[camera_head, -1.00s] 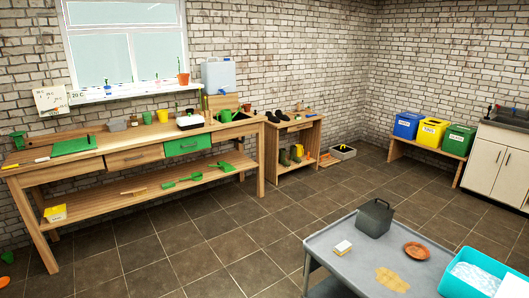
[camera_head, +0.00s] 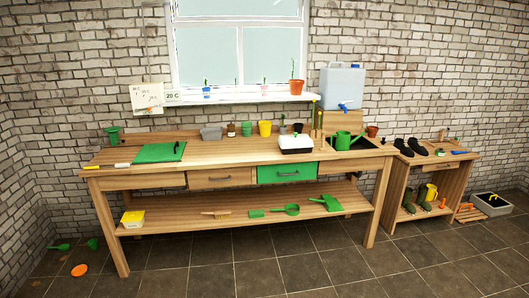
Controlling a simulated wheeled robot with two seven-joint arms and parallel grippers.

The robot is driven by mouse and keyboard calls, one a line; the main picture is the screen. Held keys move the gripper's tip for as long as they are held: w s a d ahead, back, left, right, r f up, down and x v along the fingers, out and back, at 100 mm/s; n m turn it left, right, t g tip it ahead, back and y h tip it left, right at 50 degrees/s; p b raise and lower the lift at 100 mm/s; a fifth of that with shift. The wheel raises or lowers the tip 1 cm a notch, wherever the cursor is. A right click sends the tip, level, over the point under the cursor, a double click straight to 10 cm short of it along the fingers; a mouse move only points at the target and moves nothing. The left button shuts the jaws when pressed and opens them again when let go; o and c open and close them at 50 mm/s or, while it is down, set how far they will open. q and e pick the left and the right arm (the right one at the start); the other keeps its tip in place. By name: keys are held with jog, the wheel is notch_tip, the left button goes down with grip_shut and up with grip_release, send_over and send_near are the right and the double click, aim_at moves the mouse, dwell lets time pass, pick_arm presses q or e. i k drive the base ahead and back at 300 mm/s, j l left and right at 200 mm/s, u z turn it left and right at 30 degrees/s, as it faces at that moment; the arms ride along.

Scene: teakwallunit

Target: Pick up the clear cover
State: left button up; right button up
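A small tray with a dark base and a pale, whitish top (camera_head: 296,141) stands on the wooden workbench (camera_head: 230,152), right of its middle. The pale top may be the clear cover; at this size I cannot tell whether it is see-through. It sits on the dark base. Neither of my grippers is in view.
A green watering can (camera_head: 345,144) stands right of the tray, and a yellow pot (camera_head: 265,128) stands behind it to the left. A green mat (camera_head: 159,152) lies on the bench's left. The tiled floor (camera_head: 230,275) before the bench is clear.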

aim_at(295, 141)
jog(key=i+j, duration=0.1)
jog(key=i, duration=0.45)
jog(key=i+z, duration=0.1)
jog(key=i, duration=0.5)
jog(key=i+j, duration=0.2)
jog(key=i, duration=0.35)
jog(key=i+l, duration=0.35)
jog(key=i, duration=0.15)
jog(key=i+l, duration=0.35)
jog(key=i, duration=0.15)
jog(key=i+l, duration=0.3)
jog(key=i, duration=0.25)
